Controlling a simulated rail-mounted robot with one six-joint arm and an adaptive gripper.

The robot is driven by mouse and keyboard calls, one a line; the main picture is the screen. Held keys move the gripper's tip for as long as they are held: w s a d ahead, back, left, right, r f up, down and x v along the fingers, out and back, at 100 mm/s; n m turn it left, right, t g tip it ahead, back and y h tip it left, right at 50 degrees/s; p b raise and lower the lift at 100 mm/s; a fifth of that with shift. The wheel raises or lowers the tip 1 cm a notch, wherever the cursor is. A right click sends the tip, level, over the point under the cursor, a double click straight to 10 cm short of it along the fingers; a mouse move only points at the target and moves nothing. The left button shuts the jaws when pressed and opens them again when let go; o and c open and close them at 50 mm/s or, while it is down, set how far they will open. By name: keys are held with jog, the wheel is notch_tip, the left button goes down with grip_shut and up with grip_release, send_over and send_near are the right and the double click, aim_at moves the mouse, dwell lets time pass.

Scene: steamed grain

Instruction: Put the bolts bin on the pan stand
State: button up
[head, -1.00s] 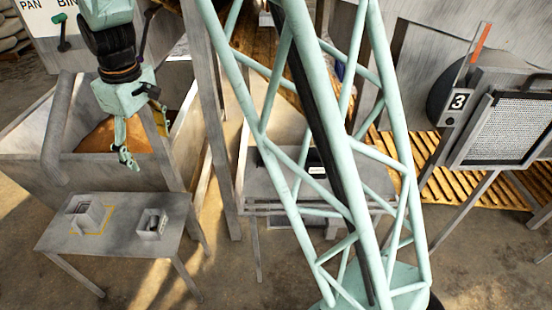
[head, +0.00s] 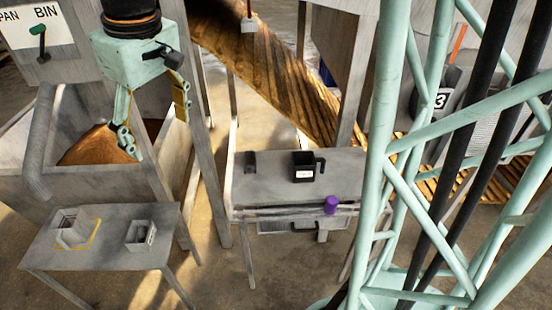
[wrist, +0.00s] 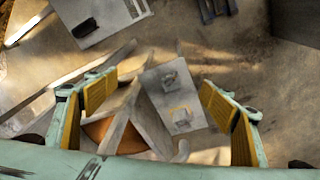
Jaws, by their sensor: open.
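My gripper (head: 156,126) is open and empty, its yellow-padded fingers pointing down, above and behind the left grey table (head: 95,262). A small grey labelled bin (head: 140,236) stands on that table. A larger pale square container (head: 76,228) sits there within a yellow outline. A black bin (head: 303,167) with a white label and side handle stands on the middle table (head: 250,188). The labels are too small to read, so I cannot tell which is the bolts bin or which surface is the pan stand. In the wrist view the small bin (wrist: 169,79) lies between the fingers, far below.
A large grey hopper with brown grain (head: 98,147) stands behind the left table, close to my gripper. A purple-topped item (head: 331,205) is at the middle table's front edge. A slatted ramp (head: 270,75) runs behind. Floor shows between the tables.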

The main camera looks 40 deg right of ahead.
jog(key=s+d+r+m, duration=0.1)
jog(key=s+d+r, duration=0.1)
jog(key=s, duration=0.8)
jog(key=s+d+r+m+t, duration=0.1)
jog(key=s+d+r+m, duration=0.1)
jog(key=s, duration=0.8)
jog(key=s+d+r+m, duration=0.1)
jog(key=s+d+r, duration=0.1)
jog(key=s, duration=0.8)
jog(key=shift+d+r+m+t, duration=0.25)
jog(key=shift+d+m+t, duration=0.05)
jog(key=shift+w, duration=0.15)
